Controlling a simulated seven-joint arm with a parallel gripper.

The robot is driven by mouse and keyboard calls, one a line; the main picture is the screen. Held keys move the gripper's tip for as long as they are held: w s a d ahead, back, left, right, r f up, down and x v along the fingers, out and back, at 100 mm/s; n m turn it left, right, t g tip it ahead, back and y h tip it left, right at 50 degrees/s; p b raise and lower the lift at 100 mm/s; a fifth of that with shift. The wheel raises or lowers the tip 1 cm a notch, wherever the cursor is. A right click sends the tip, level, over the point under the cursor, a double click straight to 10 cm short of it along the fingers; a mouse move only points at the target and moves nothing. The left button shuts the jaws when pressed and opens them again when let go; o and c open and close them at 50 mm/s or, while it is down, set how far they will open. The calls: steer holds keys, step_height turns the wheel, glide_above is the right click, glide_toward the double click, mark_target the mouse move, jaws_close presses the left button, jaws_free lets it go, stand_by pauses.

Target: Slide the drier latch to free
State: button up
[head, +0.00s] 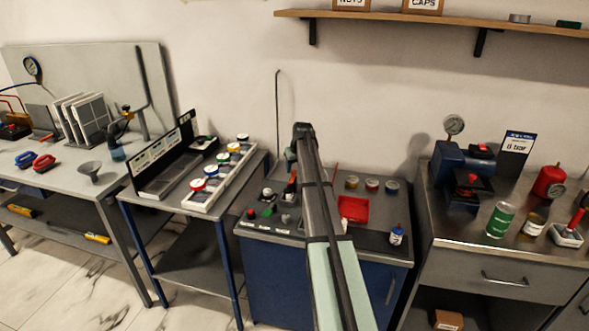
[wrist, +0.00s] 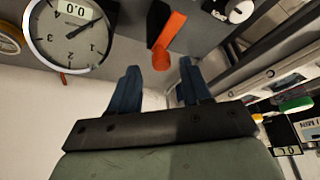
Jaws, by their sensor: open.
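My gripper (wrist: 161,88) is open in the wrist view, with its two dark blue fingers apart and nothing between the tips. An orange lever or tab (wrist: 170,40) with a rounded end lies just beyond the gap between the fingers; it appears apart from them. No label marks it, so I cannot tell whether it is the drier latch. In the head view my arm reaches over the blue cabinet bench (head: 262,235) and hides part of its top. The fingers are not clear there. A small red-orange upright part (head: 290,190) shows just left of the arm.
A round dial gauge (wrist: 72,30) is close at the left in the wrist view. A white knob (wrist: 240,10) is at the upper right. In the head view, a red tray (head: 353,209) and a small blue-and-white bottle (head: 396,236) stand right of my arm. A rod rises behind the bench.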

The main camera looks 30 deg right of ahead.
steer(key=v, duration=1.2)
steer(key=shift+s+r, duration=0.15)
steer(key=shift+r, duration=0.15)
steer(key=shift+a, duration=0.1)
